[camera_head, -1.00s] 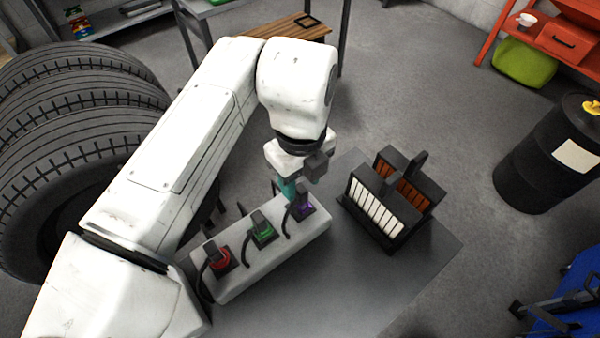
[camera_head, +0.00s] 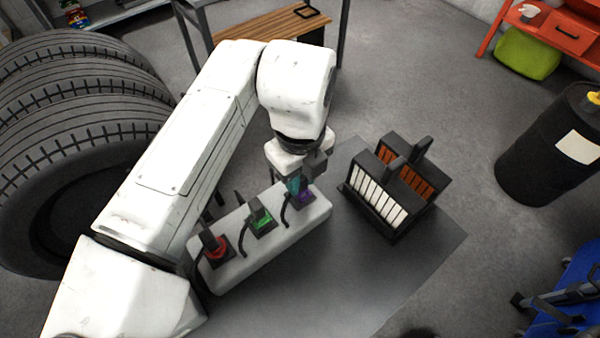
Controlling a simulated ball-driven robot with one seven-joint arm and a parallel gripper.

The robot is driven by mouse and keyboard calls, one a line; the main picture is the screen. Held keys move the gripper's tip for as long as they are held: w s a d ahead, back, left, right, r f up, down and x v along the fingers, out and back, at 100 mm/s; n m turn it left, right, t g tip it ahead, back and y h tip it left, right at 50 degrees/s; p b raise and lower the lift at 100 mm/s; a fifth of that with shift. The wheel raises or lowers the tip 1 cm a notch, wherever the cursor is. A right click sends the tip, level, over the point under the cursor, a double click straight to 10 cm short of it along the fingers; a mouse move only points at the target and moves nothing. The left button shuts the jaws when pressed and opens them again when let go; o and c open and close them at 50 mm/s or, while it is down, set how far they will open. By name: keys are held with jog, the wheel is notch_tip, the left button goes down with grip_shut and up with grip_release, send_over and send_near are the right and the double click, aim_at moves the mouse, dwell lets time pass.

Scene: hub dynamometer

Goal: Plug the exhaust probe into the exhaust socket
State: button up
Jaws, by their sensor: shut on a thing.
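A pale grey block (camera_head: 282,245) on the table carries a row of dark fittings marked red (camera_head: 214,248), green (camera_head: 261,222) and purple (camera_head: 306,198). Black upright handles and thin black cables show at them. I cannot tell which is the exhaust probe, and I cannot make out the exhaust socket. My gripper (camera_head: 297,184) points down at the block's right end, its teal lower part over the purple-marked fitting. It is shut on that fitting's upright part, which is mostly hidden. The fitting appears to stand on the block.
A dark rack with white (camera_head: 377,198) and orange (camera_head: 405,176) slats stands just right of the block. The grey table (camera_head: 330,285) is clear in front. Large tyres (camera_head: 80,160) stand at left, and a black drum (camera_head: 550,150) stands on the floor at right.

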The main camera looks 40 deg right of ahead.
grip_shut()
jog(key=shift+r+p, duration=0.65)
jog(key=shift+r, duration=0.1)
dwell(0.4)
jog(key=shift+r+p, duration=1.6)
jog(key=shift+r, duration=0.4)
